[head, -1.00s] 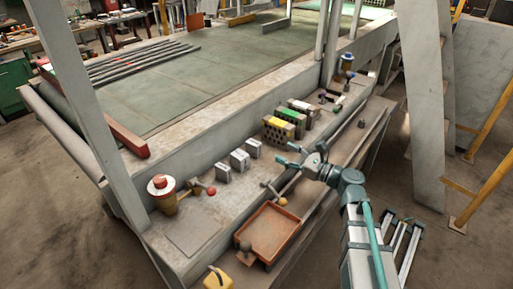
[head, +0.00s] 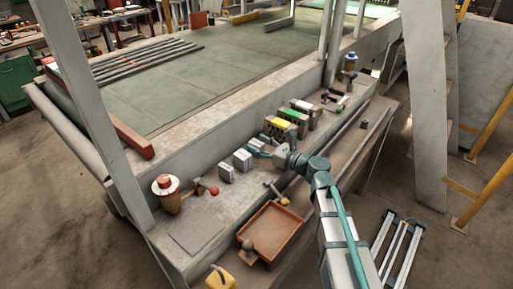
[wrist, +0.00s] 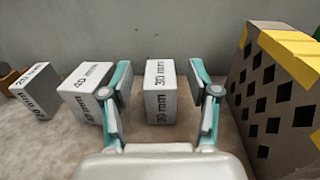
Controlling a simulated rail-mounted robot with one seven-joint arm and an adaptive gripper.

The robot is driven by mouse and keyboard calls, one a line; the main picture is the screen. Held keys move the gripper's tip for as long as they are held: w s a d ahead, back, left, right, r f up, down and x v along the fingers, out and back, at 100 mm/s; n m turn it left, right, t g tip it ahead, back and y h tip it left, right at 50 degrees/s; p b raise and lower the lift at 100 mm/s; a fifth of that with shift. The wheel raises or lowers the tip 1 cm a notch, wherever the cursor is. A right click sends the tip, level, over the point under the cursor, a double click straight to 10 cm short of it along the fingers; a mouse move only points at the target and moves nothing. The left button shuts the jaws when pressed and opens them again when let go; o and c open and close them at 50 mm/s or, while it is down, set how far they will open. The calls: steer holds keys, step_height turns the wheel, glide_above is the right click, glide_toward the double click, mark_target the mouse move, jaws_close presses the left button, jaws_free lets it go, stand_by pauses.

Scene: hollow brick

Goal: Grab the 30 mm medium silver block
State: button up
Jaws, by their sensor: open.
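The silver block marked "30 mm" (wrist: 160,92) stands upright on the ledge, centred in the wrist view. My gripper (wrist: 160,80) is open, with one teal finger on each side of this block. Gaps show between the block and both fingers. The 40 mm block (wrist: 86,92) stands just outside the left finger, and the 20 mm block (wrist: 32,92) is farther left.
A hollow brick with a yellow top (wrist: 275,90) stands close to the right finger. A grey wall (wrist: 160,28) rises behind the blocks. In the head view, an orange tray (head: 270,234) lies in front, and a red-capped container (head: 166,192) stands left.

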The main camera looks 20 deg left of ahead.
mark_target(252, 140)
steer(key=shift+x, duration=1.5)
jaws_close()
steer(key=shift+r, duration=0.1)
